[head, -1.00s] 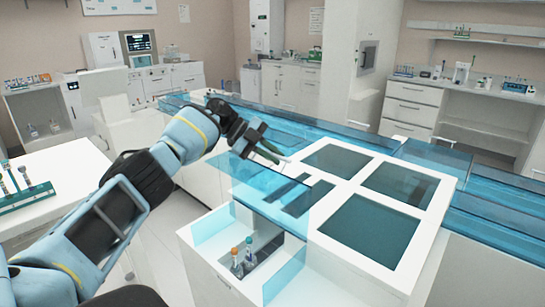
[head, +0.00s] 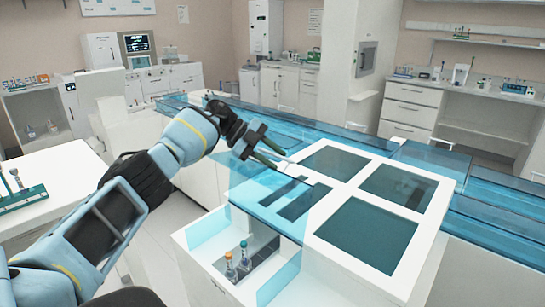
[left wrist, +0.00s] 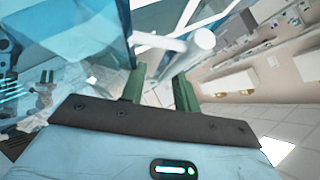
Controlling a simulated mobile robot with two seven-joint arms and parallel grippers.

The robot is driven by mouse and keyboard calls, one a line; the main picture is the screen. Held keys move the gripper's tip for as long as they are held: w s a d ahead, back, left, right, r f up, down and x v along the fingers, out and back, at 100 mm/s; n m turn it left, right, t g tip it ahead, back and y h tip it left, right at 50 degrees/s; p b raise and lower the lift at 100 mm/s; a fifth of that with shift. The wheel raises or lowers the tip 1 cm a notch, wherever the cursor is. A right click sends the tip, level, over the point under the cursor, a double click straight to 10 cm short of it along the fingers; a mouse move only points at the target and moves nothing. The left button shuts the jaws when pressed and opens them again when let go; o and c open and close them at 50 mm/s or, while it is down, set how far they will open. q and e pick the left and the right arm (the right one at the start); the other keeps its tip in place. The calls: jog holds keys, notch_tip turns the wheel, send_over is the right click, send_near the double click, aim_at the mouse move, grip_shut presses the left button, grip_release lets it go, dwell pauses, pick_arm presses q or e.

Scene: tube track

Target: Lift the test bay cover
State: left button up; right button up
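The test bay cover (head: 268,208) is a clear blue panel on the near left of the white bench unit. Dark slots show through it. A thin white bar (head: 301,167) lies by its far edge, and a white bar (left wrist: 198,43) also shows just beyond my fingers in the left wrist view. My left gripper (head: 281,160) is above the cover's far side. Its green fingers stand apart in the left wrist view (left wrist: 158,82), with no clear grip on the bar. Whether they touch it is hard to tell. My right gripper is out of view.
Two capped tubes (head: 237,261) stand in the open bay below the cover. Dark square panels (head: 367,232) fill the unit's top to the right. A blue clear track (head: 330,132) runs behind. A green tube rack (head: 22,198) sits on the left bench.

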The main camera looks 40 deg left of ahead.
pick_arm(q)
notch_tip(320, 180, up, 4)
jog(key=b, duration=0.2)
send_over(250, 161)
jog(key=shift+s+d+r, duration=0.1)
jog(key=shift+r, duration=0.1)
jog(key=shift+p, duration=0.3)
dwell(0.4)
